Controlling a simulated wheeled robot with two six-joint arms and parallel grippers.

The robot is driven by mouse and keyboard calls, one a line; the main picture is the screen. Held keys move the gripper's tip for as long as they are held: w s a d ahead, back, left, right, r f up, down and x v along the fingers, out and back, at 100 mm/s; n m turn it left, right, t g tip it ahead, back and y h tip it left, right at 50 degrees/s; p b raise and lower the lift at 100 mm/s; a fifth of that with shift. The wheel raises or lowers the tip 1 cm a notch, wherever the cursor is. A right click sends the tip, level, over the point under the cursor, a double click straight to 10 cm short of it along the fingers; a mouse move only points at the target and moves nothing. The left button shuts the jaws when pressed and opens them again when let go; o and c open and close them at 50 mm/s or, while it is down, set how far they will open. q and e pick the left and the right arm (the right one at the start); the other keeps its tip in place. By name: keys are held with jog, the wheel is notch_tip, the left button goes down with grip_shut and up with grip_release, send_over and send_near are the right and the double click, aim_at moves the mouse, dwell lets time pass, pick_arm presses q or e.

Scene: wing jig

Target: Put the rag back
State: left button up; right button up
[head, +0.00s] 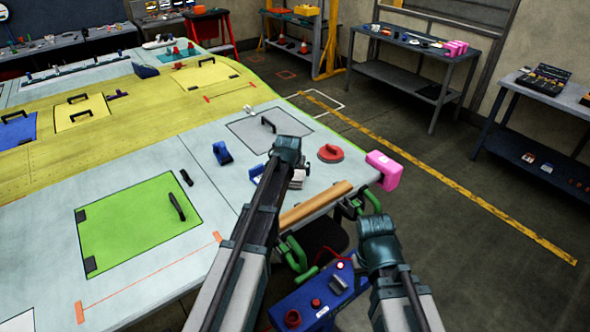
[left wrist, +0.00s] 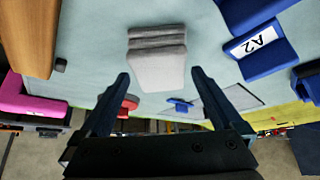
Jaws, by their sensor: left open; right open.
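The rag (left wrist: 157,62) is a grey folded stack of cloth on the pale wing surface, in the upper middle of the left wrist view. My left gripper (left wrist: 160,80) is open there, with one finger to each side of the rag's near end in the picture; I cannot tell how far above it they are. In the head view the rag (head: 297,178) is partly hidden by my left arm, and the left fingers are not clear. My right gripper (head: 378,228) is open and empty, off the wing's edge above the blue box; its fingers hardly show.
A blue bin labelled A2 (left wrist: 257,42) stands beside the rag. A wooden bar (head: 316,205), a pink block (head: 383,170) and a red disc (head: 331,153) lie near the wing's edge. A blue box (head: 318,297) with red knobs is below.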

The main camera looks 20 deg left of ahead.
pick_arm(q)
jog(key=p+v, duration=0.7)
jog(key=v, duration=0.2)
jog(key=shift+r, duration=0.3)
jog(key=shift+s, duration=0.1)
